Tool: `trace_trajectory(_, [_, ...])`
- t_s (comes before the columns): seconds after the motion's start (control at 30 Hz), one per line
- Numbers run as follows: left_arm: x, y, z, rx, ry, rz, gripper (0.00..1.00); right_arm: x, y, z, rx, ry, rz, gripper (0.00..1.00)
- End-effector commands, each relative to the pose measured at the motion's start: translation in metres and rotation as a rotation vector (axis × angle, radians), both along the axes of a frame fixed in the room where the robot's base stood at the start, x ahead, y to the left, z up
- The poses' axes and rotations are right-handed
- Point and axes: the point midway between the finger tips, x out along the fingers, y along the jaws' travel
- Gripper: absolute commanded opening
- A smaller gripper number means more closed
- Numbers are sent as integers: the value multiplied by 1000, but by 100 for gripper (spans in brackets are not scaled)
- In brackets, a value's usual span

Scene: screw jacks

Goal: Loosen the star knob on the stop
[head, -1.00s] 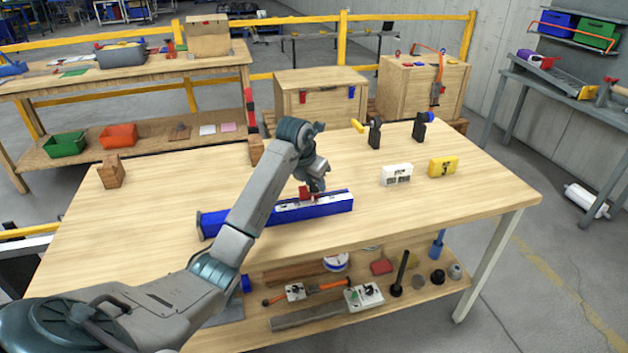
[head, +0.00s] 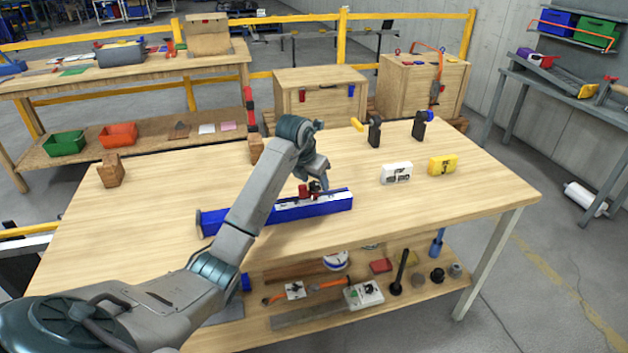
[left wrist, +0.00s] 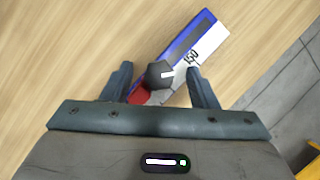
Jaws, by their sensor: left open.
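A long blue rail (head: 275,214) with a white scale strip lies on the wooden table. A red stop (head: 303,191) sits on the rail, and a dark star knob (head: 314,187) is on it. My left gripper (head: 318,183) is right at the stop from above. Gaps show on both sides of the knob. Part of the red stop (left wrist: 139,96) shows beside it, along with the blue rail (left wrist: 192,36). My right gripper is not in view.
A white block (head: 397,173) and a yellow block (head: 443,166) stand to the right on the table. A wooden block (head: 111,172) is at the left. The table's front right is clear.

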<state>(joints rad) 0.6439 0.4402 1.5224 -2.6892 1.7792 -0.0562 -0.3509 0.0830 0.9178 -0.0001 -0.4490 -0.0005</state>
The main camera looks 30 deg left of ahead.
Motion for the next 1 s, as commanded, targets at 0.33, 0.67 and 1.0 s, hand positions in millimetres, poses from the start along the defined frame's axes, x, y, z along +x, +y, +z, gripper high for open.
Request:
trace_trajectory(0.33, [-23, 1, 58, 3, -7, -1, 53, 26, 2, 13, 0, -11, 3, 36])
trace_trajectory(0.67, [-39, 1, 96, 1, -3, -1, 53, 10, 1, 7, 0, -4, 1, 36])
trace_trajectory(1.0, [-40, 2, 97, 1, -2, 0, 53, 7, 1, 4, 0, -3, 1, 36])
